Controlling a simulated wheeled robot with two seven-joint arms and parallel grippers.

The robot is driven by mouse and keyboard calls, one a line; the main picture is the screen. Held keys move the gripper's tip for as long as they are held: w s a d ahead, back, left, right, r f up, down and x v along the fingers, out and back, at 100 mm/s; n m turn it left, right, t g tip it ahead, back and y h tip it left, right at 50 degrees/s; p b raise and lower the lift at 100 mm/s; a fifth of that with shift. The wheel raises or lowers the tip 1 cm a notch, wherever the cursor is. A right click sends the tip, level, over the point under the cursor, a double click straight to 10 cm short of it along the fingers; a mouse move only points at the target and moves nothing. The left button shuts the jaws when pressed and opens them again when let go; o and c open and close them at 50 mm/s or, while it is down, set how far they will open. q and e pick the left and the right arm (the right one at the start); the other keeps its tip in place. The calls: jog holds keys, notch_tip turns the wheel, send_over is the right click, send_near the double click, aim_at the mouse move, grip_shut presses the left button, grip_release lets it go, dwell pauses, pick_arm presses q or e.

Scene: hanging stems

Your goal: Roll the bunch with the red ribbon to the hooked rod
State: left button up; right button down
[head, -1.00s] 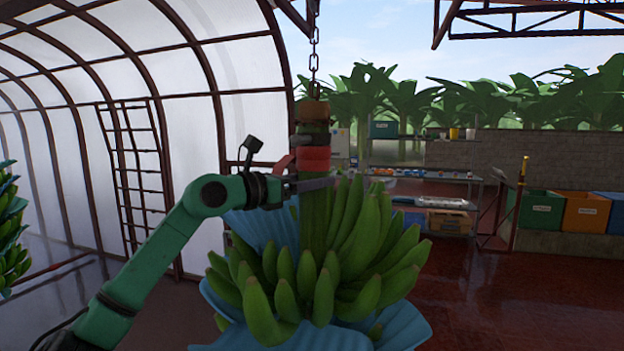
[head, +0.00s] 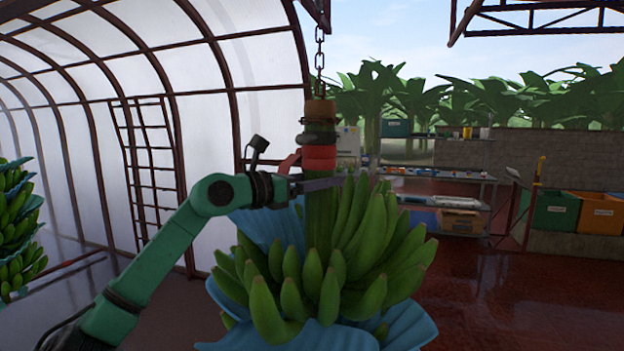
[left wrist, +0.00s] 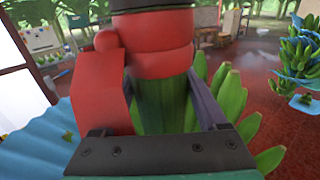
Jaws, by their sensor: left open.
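The bunch with the red ribbon (head: 320,158) hangs upright from a chain in the middle of the head view. Its green bananas (head: 330,265) have blue wrapping around them. My left gripper (head: 318,185) is open at the bare stem (head: 319,215), just below the ribbon. In the left wrist view, the stem (left wrist: 162,105) stands between my fingers, and the ribbon (left wrist: 155,45) is just above, its loose tail hiding part of the left side. I cannot make out a hooked rod for sure. My right gripper is out of view.
Another bunch (head: 14,225) hangs at the far left. A ladder (head: 150,170) leans by the curved wall. Shelves (head: 440,175), a yellow-topped red post (head: 536,190) and green (head: 553,213) and orange (head: 600,213) bins stand at the back right. The floor at right is clear.

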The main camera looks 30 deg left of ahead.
pick_arm(q)
jog(key=shift+o, duration=1.3)
jog(key=shift+w+d, duration=0.1)
jog(key=shift+d, duration=0.1)
jog(key=shift+s+a+f+b, duration=0.2)
jog(key=shift+s+a+b, duration=0.2)
jog(key=shift+s+b, duration=0.1)
jog(key=b+v, duration=0.4)
jog(key=v, duration=0.1)
jog(key=f+b+v, duration=0.1)
jog(key=b+v, duration=0.1)
jog(key=b, duration=0.1)
jog(key=shift+s, duration=0.3)
jog(key=b+v, duration=0.2)
jog(key=v, duration=0.1)
jog(key=r+b+v, duration=0.1)
jog(key=v, duration=0.1)
jog(key=shift+s, duration=0.25)
jog(key=shift+s+r, duration=0.2)
